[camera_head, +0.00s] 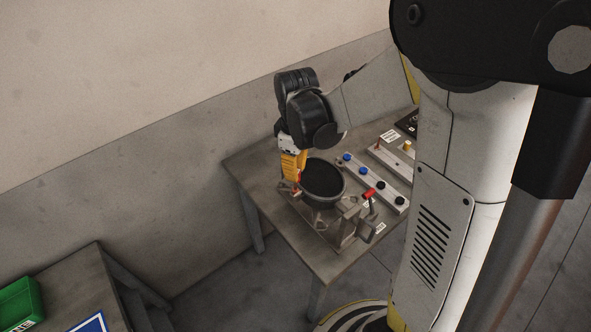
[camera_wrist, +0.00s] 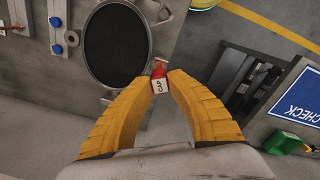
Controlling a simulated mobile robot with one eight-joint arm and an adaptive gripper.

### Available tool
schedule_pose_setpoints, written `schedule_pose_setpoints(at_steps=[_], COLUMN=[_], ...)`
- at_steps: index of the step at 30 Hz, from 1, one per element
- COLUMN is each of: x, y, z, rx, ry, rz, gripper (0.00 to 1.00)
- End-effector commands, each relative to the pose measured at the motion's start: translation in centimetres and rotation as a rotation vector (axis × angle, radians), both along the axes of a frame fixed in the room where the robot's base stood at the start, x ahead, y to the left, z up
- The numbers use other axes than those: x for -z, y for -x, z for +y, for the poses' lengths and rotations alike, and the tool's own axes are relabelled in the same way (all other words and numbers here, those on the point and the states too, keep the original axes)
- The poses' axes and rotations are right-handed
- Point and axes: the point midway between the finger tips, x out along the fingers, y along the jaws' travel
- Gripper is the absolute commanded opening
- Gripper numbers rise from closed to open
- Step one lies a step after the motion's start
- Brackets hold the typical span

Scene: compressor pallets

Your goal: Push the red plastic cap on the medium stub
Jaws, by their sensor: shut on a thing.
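My gripper (camera_head: 292,178) has yellow fingers and points down at the left side of a dark round compressor (camera_head: 323,203) on the table. In the wrist view, the fingertips (camera_wrist: 160,80) are shut on a red cap (camera_wrist: 158,71) with a white tag reading CAP. The cap is at the lower right of the compressor's oval black top (camera_wrist: 116,45). A small copper-coloured stub end shows just beyond the cap; I cannot tell whether they touch. Which stub is the medium one is not clear.
Another red piece (camera_head: 369,194) is at the compressor's right, near metal brackets. A rail with blue and black knobs (camera_head: 375,182) lies behind. A second table (camera_head: 75,275) with a green bin (camera_head: 20,302) stands at lower left, with floor between.

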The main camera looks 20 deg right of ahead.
Motion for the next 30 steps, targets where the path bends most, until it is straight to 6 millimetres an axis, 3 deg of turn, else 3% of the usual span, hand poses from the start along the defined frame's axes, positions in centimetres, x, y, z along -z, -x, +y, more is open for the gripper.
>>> schedule_pose_setpoints(at_steps=[30], x=[0.96], y=[-0.04], z=[-0.01], rx=[0.0], ry=[0.0], rz=[0.0], gripper=[0.0])
